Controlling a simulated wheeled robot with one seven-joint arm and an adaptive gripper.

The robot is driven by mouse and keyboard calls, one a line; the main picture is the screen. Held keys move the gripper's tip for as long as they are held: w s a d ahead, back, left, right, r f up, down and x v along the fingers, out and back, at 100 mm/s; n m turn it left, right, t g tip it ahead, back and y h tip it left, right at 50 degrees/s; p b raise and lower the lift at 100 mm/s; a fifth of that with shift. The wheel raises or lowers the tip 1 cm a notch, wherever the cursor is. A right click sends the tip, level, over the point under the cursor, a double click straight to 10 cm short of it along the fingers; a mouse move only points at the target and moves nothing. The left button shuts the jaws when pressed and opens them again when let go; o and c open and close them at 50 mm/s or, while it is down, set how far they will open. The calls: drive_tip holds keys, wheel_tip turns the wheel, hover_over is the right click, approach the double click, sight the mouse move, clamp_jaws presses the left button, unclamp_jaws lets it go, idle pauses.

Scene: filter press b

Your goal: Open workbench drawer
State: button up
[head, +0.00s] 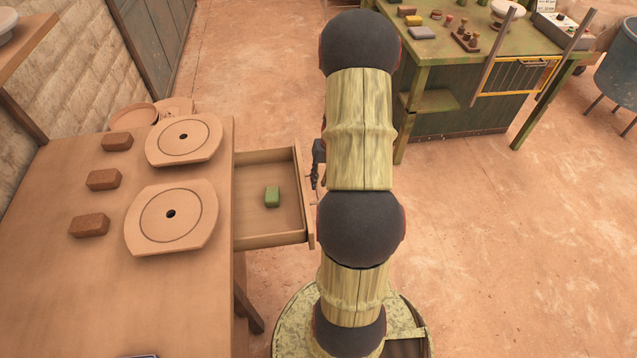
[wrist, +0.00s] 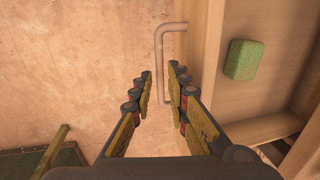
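The workbench drawer (head: 254,232) is pulled out from the right side of the wooden workbench (head: 60,270). A green block (head: 272,196) lies inside it and also shows in the wrist view (wrist: 245,60). The drawer's bar handle (wrist: 159,55) is on its front panel. My gripper (head: 318,165) is beside the drawer front, partly hidden behind my arm. In the wrist view my gripper (wrist: 160,72) has its fingers apart, with the handle bar running between them. Contact with the bar cannot be made out.
Two round-holed plates (head: 171,215) (head: 184,140) and several brown bricks (head: 104,180) lie on the workbench. A green table (head: 450,65) with small items stands at the back right. The floor (head: 500,240) to the right is clear.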

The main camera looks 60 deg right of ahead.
wheel_tip(320, 180, up, 10)
drive_tip(key=s+d, duration=0.1)
drive_tip(key=shift+s+d, duration=0.15)
drive_tip(key=shift+s, duration=0.1)
idle(0.5)
